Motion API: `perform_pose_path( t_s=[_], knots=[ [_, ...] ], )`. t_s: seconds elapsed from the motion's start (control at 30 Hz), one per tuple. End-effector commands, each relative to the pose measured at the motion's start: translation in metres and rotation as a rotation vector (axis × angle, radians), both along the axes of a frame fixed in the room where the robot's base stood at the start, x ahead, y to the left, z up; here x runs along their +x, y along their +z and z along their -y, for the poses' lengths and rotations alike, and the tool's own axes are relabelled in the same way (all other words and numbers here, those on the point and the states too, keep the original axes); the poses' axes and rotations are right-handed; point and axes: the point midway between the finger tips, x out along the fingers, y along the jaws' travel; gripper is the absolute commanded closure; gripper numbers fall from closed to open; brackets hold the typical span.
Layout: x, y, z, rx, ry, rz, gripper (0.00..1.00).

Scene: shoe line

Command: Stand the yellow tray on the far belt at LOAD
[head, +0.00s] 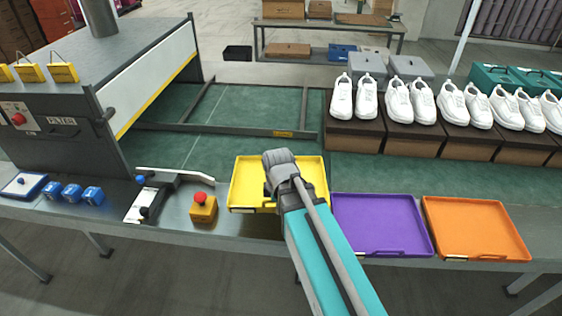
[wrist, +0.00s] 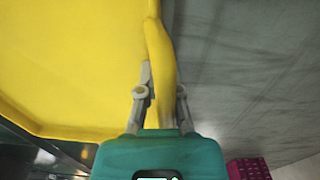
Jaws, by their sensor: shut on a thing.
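The yellow tray (head: 243,180) is at the near counter, left of the purple tray, in the head view. My gripper (head: 270,188) is at its near side, and my arm covers part of the tray. In the wrist view, the yellow tray (wrist: 70,60) fills the left side, and my gripper (wrist: 160,98) is shut on its rim, one finger on each side. I cannot tell whether the tray rests on the counter or is slightly lifted. The green far belt (head: 240,105) lies beyond, with a dark frame. I cannot read a LOAD mark.
A purple tray (head: 380,222) and an orange tray (head: 475,225) stand to the right. A red-topped yellow button box (head: 203,208) is close left. White shoes (head: 398,98) on brown boxes line the right back. A dark machine (head: 60,125) stands left of the belt.

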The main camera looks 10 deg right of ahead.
Motion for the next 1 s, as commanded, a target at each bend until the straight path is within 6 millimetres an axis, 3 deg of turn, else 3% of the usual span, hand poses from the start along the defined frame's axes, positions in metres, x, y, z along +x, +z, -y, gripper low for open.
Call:
perform_pose_path(
  t_s=[0.17,0.4,0.6,1.0],
  knots=[
    [0.023,0.001,0.003,-0.003,-0.016,0.013,1.0],
    [0.082,0.002,0.015,-0.011,-0.062,0.043,1.0],
    [0.116,0.002,0.025,-0.018,-0.094,0.064,1.0],
    [0.121,0.002,0.027,-0.019,-0.1,0.07,1.0]
  ],
)
